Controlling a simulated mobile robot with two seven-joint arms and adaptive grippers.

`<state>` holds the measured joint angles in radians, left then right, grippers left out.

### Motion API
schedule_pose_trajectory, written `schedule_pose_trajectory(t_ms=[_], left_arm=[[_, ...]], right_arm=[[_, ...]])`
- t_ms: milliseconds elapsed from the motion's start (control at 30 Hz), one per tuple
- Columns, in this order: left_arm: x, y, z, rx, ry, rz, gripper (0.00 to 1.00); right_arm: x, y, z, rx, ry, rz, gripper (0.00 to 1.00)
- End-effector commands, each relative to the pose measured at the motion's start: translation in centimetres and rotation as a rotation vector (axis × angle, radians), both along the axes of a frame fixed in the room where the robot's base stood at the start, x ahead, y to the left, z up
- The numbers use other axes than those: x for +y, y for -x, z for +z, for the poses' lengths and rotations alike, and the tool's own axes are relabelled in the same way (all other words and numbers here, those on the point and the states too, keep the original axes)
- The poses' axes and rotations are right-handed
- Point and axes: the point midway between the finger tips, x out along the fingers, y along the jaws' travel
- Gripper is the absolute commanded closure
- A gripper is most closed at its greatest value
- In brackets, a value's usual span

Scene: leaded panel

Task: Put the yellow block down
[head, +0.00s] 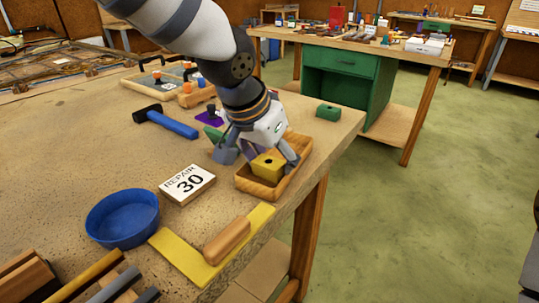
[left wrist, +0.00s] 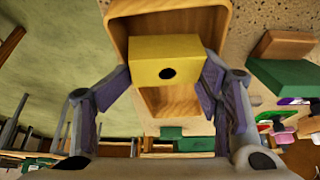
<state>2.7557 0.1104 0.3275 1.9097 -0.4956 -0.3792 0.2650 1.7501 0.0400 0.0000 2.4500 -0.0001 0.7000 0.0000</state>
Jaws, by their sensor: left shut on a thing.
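The yellow block (head: 267,167), with a dark round hole, is between the fingers of my left gripper (head: 259,157). The gripper is shut on it, pointing down. The block also shows in the left wrist view (left wrist: 167,48), with a finger on each side. It is within the outline of a shallow wooden tray (head: 272,196) near the table's right edge. The tray's rim also shows in the left wrist view (left wrist: 119,28). I cannot tell whether the block touches the tray floor. My right gripper is not in view.
A blue-handled hammer (head: 167,122) lies farther back. A green block (head: 328,111) lies by the far right corner. The table edge is close right of the tray.

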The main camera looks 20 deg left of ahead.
Motion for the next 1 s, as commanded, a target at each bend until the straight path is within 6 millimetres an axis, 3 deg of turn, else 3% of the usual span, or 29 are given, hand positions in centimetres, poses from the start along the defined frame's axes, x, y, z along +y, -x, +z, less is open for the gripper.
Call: schedule_pose_trajectory(t_ms=[33,67,867,1000], left_arm=[[0.9,1.0,-3.1,0.072,-0.030,0.001,0.38],[0.9,0.9,-3.1,0.072,-0.030,0.001,0.31],[0.6,0.7,-1.5,0.039,-0.019,-0.001,0.31],[0.6,0.6,-0.1,0.035,-0.016,-0.001,0.31]], right_arm=[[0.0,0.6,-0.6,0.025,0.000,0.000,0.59],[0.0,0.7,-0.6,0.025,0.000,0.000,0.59],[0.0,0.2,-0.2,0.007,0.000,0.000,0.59],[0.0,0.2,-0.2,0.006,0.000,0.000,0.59]])
